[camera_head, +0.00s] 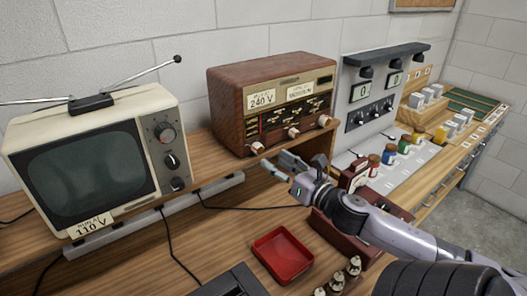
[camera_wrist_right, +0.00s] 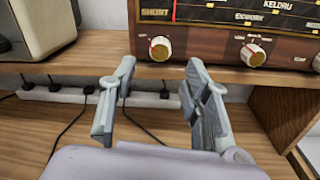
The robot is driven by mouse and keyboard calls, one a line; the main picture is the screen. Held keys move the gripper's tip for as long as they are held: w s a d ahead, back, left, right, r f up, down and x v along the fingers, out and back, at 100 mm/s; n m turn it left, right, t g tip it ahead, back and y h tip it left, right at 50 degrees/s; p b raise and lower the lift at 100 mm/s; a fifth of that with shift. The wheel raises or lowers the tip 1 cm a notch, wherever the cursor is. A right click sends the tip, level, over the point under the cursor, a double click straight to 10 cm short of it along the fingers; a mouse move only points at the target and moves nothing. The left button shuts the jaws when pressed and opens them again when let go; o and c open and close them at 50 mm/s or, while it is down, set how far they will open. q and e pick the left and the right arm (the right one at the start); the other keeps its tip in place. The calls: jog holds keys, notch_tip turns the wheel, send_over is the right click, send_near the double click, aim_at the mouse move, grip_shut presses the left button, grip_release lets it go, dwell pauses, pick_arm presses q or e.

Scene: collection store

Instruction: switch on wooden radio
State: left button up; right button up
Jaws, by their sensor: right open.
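The wooden radio (camera_head: 272,103) stands on the raised shelf in the head view, with a brown case, a dial panel and a row of cream knobs along its lower front. A tag on it reads 240 V. My left gripper is not in view.
A cream television (camera_head: 90,160) with a 110 V tag stands left of the radio. A power strip (camera_wrist_right: 155,98) and cables lie below the shelf edge. Coloured jars (camera_head: 389,154) stand to the right.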

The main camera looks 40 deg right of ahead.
aim_at(260, 151)
jog(key=shift+w+d+p, duration=0.2)
jog(key=shift+w+p, duration=0.2)
jog(key=shift+w, duration=2.65)
grip_shut()
